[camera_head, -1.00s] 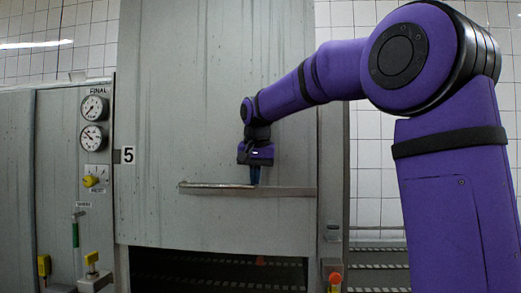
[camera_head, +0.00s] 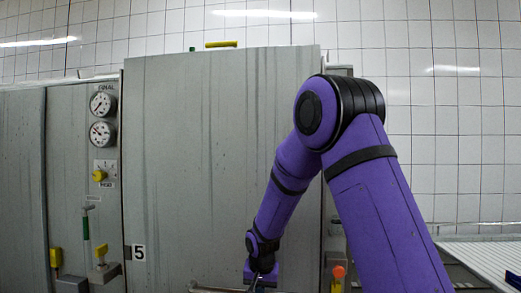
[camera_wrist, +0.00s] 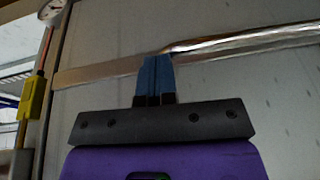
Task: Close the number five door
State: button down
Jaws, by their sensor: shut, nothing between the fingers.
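The number five door (camera_head: 215,150) is a tall grey metal panel with a "5" plate (camera_head: 138,253) at its lower left. It stands low in the head view, with its top edge in sight. A metal handle bar (camera_wrist: 250,42) runs across the door in the wrist view. My gripper (camera_wrist: 157,62) has its blue fingers shut together with nothing between them. The fingertips are at the bar, near where its rounded part meets the flat strip; whether they touch it I cannot tell. In the head view my gripper (camera_head: 262,280) is at the bottom edge, and the door's lower edge is out of frame.
A panel with gauges (camera_head: 102,104) and a yellow knob (camera_head: 99,175) stands left of the door. A red button (camera_head: 338,272) is at the lower right, close to my arm. A slatted white surface (camera_head: 490,262) lies at the far right.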

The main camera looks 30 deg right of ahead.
notch_tip(320, 180, down, 8)
jog(key=shift+s, duration=0.15)
dwell(0.4)
jog(key=s+a+r+n, duration=0.1)
jog(key=s+r, duration=0.4)
jog(key=r, duration=0.6)
jog(key=s+a+r, duration=0.1)
jog(key=s+r, duration=0.4)
jog(key=r, duration=0.6)
jog(key=s+a+r+n+t, duration=0.1)
jog(key=s+r+n, duration=0.2)
jog(key=s, duration=0.9)
jog(key=s+a+r+n+t+y, duration=0.1)
jog(key=s+a+r+n, duration=0.1)
jog(key=s, duration=1.1)
notch_tip(320, 180, up, 2)
jog(key=shift+a+r+n, duration=0.1)
jog(key=shift+a+n, duration=0.15)
jog(key=shift+n, duration=0.25)
